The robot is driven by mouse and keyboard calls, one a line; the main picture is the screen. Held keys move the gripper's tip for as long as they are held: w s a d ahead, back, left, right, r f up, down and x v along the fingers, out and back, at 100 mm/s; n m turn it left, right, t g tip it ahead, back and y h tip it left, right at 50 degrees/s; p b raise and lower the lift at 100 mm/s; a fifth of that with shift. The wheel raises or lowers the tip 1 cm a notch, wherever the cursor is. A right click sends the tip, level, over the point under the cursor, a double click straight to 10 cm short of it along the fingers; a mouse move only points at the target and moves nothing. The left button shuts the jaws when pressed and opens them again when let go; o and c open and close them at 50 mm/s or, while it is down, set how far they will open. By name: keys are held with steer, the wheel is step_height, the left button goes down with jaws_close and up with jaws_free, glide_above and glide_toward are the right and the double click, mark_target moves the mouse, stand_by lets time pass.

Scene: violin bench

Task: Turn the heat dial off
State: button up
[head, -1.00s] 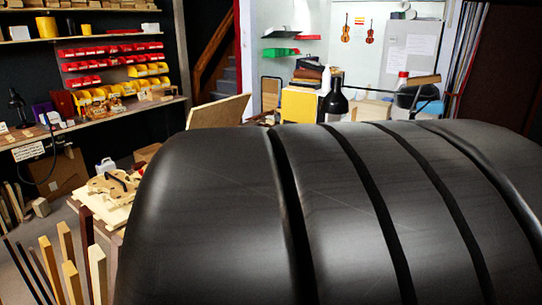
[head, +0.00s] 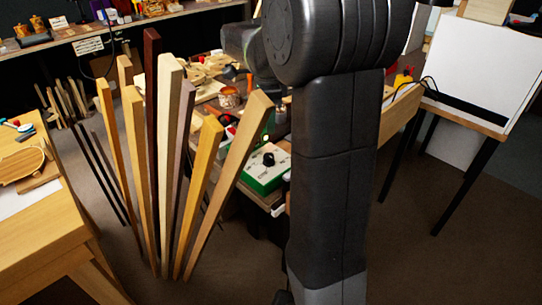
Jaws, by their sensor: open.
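A green and white control box (head: 265,182) sits on the bench beyond the wooden strips, left of my arm. A black round dial (head: 268,159) is on its light top panel. Dark lettering below the dial is too small to read, and I cannot tell the dial's setting. Wooden strips stand in front of the box's left side. My dark arm rises through the middle right of the view and bends left at the top.
Several tall wooden strips (head: 168,160) stand upright in front of the bench. A wooden table (head: 45,250) is at the left. A table with a white panel (head: 478,72) stands at the right. Brown floor (head: 410,265) is clear at the lower right.

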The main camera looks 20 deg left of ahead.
mark_target(269, 156)
step_height(269, 156, down, 12)
steer(key=shift+f+b, duration=0.25)
steer(key=shift+b, duration=0.85)
steer(key=c, duration=1)
steer(key=shift+o, duration=0.2)
